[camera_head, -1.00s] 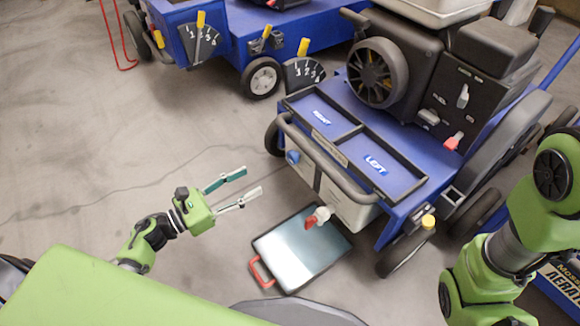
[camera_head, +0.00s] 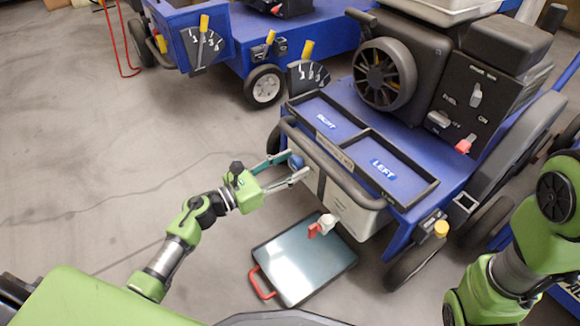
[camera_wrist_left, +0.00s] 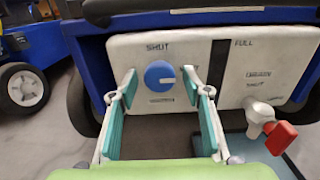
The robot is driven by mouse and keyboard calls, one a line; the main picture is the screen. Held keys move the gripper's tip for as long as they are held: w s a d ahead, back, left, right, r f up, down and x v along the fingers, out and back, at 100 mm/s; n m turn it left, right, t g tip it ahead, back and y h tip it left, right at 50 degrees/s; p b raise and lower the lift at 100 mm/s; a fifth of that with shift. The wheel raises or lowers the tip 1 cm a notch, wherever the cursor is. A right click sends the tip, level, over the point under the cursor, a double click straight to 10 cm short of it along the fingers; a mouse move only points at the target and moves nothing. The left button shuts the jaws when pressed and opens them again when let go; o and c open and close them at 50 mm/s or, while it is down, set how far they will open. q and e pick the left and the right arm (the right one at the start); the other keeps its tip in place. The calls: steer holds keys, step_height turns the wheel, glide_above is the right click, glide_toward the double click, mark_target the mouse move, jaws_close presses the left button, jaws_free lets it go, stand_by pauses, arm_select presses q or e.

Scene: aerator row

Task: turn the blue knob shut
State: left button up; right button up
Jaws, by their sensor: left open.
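The round blue knob (camera_wrist_left: 159,74) is on the pale front panel (camera_wrist_left: 115,45) of the blue machine, in the left wrist view. A short white mark on it points right, toward a label partly hidden by a finger. The word SHUT is printed above the knob. My left gripper (camera_wrist_left: 159,88) is open, with one teal-padded finger on each side of the knob; I cannot tell whether they touch it. In the head view the knob (camera_head: 296,161) is partly hidden at the tips of the left gripper (camera_head: 290,168). My right gripper is out of view.
A red-handled valve (camera_head: 321,226) sticks out of the panel, right of the knob. A shallow metal tray (camera_head: 305,260) with a red handle lies on the floor below it. A second blue machine (camera_head: 230,40) stands behind.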

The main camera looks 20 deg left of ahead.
arm_select(q)
steer(key=c, duration=1.1)
steer(key=shift+o, duration=0.2)
